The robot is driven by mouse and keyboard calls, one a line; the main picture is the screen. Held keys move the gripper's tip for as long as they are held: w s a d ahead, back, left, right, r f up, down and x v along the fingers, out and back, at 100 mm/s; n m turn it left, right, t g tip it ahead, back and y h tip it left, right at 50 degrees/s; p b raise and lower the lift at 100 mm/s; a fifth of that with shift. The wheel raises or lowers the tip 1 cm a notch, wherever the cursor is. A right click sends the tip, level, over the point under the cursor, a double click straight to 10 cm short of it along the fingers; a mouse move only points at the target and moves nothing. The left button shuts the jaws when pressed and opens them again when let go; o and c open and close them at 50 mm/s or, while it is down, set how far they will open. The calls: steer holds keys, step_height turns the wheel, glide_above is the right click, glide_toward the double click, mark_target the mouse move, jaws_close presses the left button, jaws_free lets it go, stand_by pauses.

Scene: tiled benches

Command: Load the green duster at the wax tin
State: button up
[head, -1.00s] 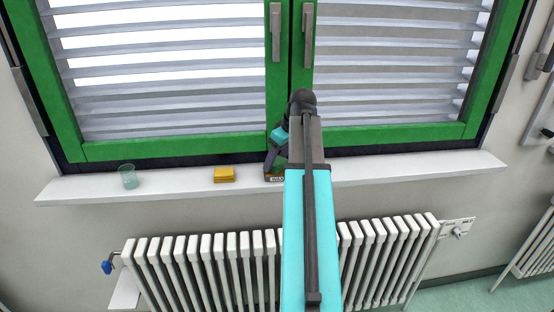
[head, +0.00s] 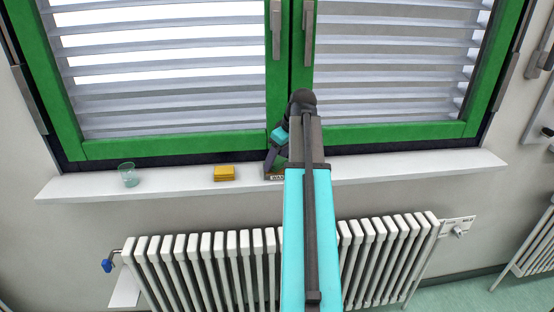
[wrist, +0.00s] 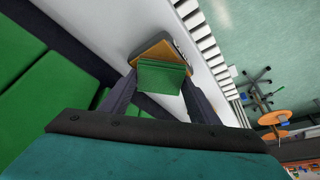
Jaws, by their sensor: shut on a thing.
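The green duster (wrist: 162,78) is between the two fingers of my gripper (wrist: 160,83) in the wrist view, and the gripper is shut on it. The wax tin (wrist: 185,52) is a dark open box with orange-brown wax, just beyond the duster. The duster overlaps part of the tin in this view; I cannot tell whether they touch. In the head view the tin (head: 272,178), with a WAX label, stands on the sill, partly hidden by my arm. My gripper (head: 272,164) is low over it there, and the duster is hidden.
The white window sill (head: 405,170) is clear to the right of my arm. The green window frame (head: 180,148) rises behind; a white radiator (head: 205,265) is below.

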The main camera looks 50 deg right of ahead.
mark_target(277, 160)
stand_by(0.3)
steer(key=shift+r+p, duration=2.25)
steer(key=shift+r, duration=1.25)
steer(key=w+a+f+n+b, duration=0.1)
steer(key=w+a, duration=0.3)
steer(key=a, duration=0.3)
steer(key=w+a+f+n+y+b, duration=0.1)
steer(key=w+a, duration=0.3)
steer(key=a, duration=0.4)
steer(key=w+a+f+n+b, duration=0.1)
steer(key=w+a+f+n, duration=0.1)
steer(key=w+a, duration=0.3)
steer(key=shift+a+f+g+y, duration=0.15)
steer(key=shift+a+f, duration=0.05)
steer(key=shift+a, duration=0.65)
steer(key=shift+a+f+g+y, duration=0.15)
steer(key=shift+a+f, duration=0.05)
steer(key=shift+a, duration=0.6)
steer(key=w+a+f+m+h+b, duration=0.1)
steer(key=a+f+m+b, duration=0.1)
steer(key=a, duration=0.9)
steer(key=w+a+f+m+h+b, duration=0.1)
steer(key=a+f+m+b, duration=0.1)
steer(key=a, duration=1)
steer(key=shift+w+f+m, duration=0.2)
steer(key=shift+f+m, duration=0.3)
steer(key=shift+f, duration=0.4)
